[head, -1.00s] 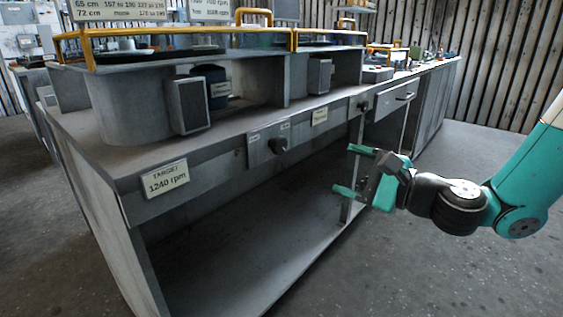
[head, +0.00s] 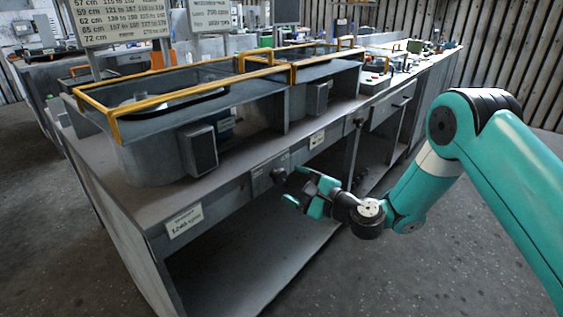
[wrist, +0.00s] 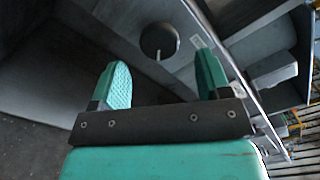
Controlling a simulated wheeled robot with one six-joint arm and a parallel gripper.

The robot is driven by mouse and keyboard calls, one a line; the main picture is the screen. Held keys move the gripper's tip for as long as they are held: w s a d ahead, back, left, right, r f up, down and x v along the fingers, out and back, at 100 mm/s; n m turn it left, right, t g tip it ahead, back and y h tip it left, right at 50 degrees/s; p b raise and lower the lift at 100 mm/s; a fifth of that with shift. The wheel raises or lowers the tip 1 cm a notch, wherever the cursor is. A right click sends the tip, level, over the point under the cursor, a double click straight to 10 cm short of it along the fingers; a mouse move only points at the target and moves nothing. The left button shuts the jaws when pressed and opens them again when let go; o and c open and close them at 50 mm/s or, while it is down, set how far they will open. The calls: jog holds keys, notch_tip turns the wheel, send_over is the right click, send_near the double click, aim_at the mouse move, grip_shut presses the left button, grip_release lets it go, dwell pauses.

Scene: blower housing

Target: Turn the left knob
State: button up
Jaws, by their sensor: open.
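The left knob (head: 279,175) is a dark round knob on the bench's front panel, below the left blower housing. It also shows in the wrist view (wrist: 158,41) as a dark disc with a light pointer line, ahead of and between my fingers. My gripper (head: 292,184) is open and empty, just in front of the knob and apart from it. In the wrist view both teal fingers (wrist: 163,82) are spread wide. A second knob (head: 358,122) sits farther right on the panel, with a rod-like thing below it.
A "TARGET" card (head: 184,221) hangs on the panel's left end. Yellow-railed housings (head: 165,101) stand on the bench top. Sign boards (head: 120,22) stand behind. Below the panel is an open hollow (head: 235,265). The floor in front is clear.

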aim_at(283, 178)
jog(key=x, duration=0.5)
jog(key=shift+c, duration=0.3)
jog(key=c, duration=0.9)
